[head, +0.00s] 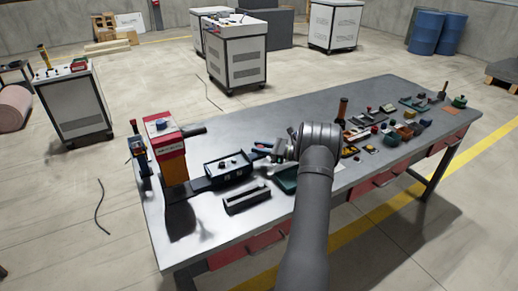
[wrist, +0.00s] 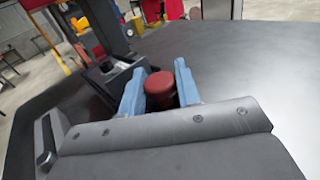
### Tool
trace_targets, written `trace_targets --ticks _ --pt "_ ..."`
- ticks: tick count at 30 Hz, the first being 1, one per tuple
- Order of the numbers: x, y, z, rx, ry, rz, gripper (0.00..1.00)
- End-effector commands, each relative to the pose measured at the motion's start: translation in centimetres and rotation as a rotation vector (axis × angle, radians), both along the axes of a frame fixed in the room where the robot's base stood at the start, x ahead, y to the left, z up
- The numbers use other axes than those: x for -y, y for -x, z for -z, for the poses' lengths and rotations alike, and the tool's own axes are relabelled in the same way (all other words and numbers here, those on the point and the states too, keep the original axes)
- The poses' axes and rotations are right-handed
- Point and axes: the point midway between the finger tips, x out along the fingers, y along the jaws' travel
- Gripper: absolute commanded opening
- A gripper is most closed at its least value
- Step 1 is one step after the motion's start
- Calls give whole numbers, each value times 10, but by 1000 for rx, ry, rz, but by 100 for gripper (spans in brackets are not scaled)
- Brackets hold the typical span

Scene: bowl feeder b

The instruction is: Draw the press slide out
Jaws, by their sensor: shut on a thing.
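The press (head: 165,145), with a red head and an orange column, stands at the left end of the bench. Its dark slide (head: 205,183) reaches right from the press base and carries a black box-like holder (head: 228,168) outside the press. My gripper (head: 261,150) is at the slide's right end. In the wrist view, my gripper's blue fingers (wrist: 159,90) are shut on a dark red round knob (wrist: 160,88). The dark holder (wrist: 108,70) shows behind the left finger, with the press (wrist: 100,22) beyond. My arm hides part of the bench in the head view.
A dark open tray (head: 246,198) lies in front of the slide. A small blue-and-orange device (head: 139,150) stands left of the press. Several small parts and bins (head: 395,130) cover the bench's right half. The bench's far middle strip (head: 300,105) is clear.

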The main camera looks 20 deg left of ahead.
Motion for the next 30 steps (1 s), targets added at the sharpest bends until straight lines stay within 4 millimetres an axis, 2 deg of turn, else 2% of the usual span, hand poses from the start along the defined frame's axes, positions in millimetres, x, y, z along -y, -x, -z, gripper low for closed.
trace_targets --ticks 1,2,4,5,13,17,23,30 --pt "5 -4 -1 4 1 15 0" --pt "5 -4 -1 4 1 15 32" --pt "5 -4 -1 4 1 15 46" --pt "5 -4 -1 4 1 14 49" --pt "4 -3 -1 3 1 10 49" --pt "13 -3 -1 3 0 11 49" --pt "52 -3 -1 3 0 13 49" --pt "112 -3 -1 4 1 14 49"
